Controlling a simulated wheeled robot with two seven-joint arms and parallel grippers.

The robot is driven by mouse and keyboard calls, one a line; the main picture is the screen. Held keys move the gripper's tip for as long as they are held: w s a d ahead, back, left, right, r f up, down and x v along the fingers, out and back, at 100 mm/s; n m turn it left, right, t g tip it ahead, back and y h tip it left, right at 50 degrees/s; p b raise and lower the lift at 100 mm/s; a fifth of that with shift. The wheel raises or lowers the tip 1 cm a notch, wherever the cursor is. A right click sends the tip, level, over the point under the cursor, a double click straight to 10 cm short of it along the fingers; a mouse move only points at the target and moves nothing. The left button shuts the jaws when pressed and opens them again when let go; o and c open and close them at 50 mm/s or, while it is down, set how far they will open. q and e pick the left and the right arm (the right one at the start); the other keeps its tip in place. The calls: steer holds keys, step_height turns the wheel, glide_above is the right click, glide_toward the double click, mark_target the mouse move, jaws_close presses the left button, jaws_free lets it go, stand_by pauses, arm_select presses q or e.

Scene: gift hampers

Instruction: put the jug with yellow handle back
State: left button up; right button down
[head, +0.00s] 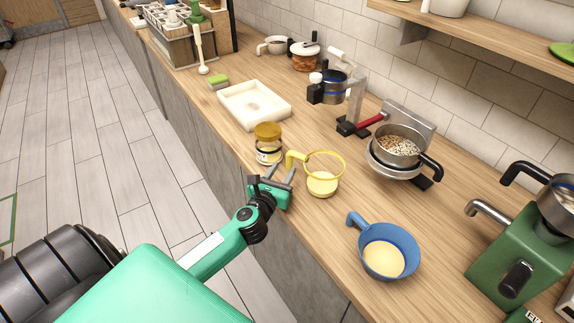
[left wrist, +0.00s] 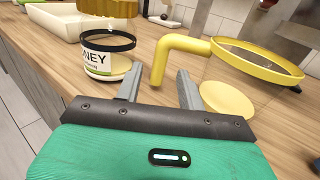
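The jug with yellow handle (head: 324,153) stands on the wooden counter. Its yellow rim and hooked handle show, its wall looks see-through, and a pale yellow round shows at its bottom. In the left wrist view its handle (left wrist: 182,45) hangs down ahead, between the lines of my two fingers. My left gripper (head: 274,175) is open and empty at the counter's front edge, just left of the jug. In the left wrist view the fingers (left wrist: 158,88) are spread apart, and I see no clear contact with the handle. My right gripper is in neither view.
A honey jar (head: 268,150) with a golden lid stands close behind my left gripper. A blue jug (head: 404,238) stands nearer on the right. A pale tray (head: 240,116), a pan of grains (head: 398,146) and a green machine (head: 510,250) are also on the counter.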

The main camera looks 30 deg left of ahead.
arm_select(q)
steer(key=s+d+b, duration=0.1)
steer(key=s, duration=0.5)
steer(key=shift+s+d, duration=0.15)
steer(key=shift+s, duration=0.05)
stand_by(0.4)
